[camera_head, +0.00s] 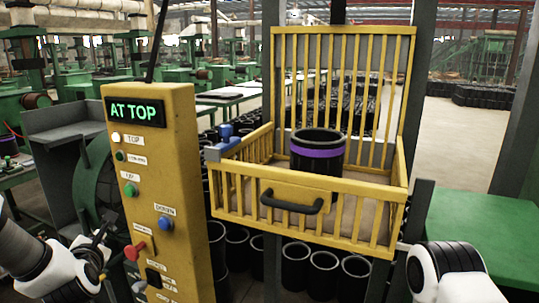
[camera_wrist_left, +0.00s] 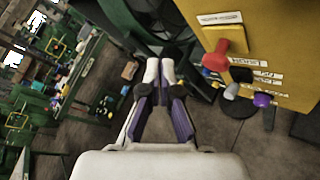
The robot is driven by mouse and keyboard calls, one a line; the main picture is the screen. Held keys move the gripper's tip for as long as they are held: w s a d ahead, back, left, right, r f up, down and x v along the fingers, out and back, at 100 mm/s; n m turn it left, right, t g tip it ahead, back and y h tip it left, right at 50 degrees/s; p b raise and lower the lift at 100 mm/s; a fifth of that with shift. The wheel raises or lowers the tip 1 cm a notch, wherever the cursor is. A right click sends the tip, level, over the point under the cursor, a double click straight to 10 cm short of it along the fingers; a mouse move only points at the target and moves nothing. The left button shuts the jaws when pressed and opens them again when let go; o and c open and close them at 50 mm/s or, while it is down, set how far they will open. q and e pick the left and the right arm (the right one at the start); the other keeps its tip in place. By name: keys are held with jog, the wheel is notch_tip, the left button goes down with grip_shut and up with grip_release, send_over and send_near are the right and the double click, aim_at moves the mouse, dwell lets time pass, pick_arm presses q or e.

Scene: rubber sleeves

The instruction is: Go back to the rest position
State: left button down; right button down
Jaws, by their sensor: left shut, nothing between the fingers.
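My left gripper (camera_wrist_left: 160,68) is shut and empty in the left wrist view, its two fingertips together. In the head view my left arm comes in at the lower left, and the gripper (camera_head: 98,252) is beside the yellow control post (camera_head: 180,200). The red knob (camera_wrist_left: 215,62) on the post is to the right of the fingertips in the left wrist view, apart from them. Part of my right arm shows at the lower right of the head view; its gripper is outside the frame.
A yellow barred cage (camera_head: 285,205) holds a black sleeve with a purple band (camera_head: 318,150). The post's display (camera_head: 134,112) reads "AT TOP". Several black sleeves (camera_head: 325,270) stand below the cage. A green table (camera_head: 480,225) is at right.

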pick_arm(q)
jog(key=s+d+f+m+g+h+b, duration=0.1)
jog(key=s+d+f+m+g, duration=0.2)
jog(key=f, duration=0.7)
jog(key=s+d+f+m+g+h, duration=0.1)
jog(key=s+d+f+m, duration=0.1)
jog(key=s+f, duration=0.6)
jog(key=s+d+f+m+g+h+b, duration=0.1)
jog(key=s+d+f+m+g, duration=0.15)
jog(key=f, duration=1.05)
jog(key=s+d+f+m+g+h, duration=0.1)
jog(key=s+d+f+m+g, duration=0.1)
jog(key=s+m, duration=0.5)
jog(key=s+d+f+m+g+h, duration=0.1)
jog(key=s+d+f+m+g, duration=0.1)
jog(key=s+m, duration=0.5)
jog(key=s+d+f+m+g, duration=0.2)
jog(key=s+f+m, duration=0.3)
jog(key=s+m, duration=0.3)
jog(key=shift+d+f+m+g+h, duration=0.2)
jog(key=shift+f+m+g+h, duration=0.35)
jog(key=shift+m, duration=0.7)
jog(key=shift+r, duration=0.15)
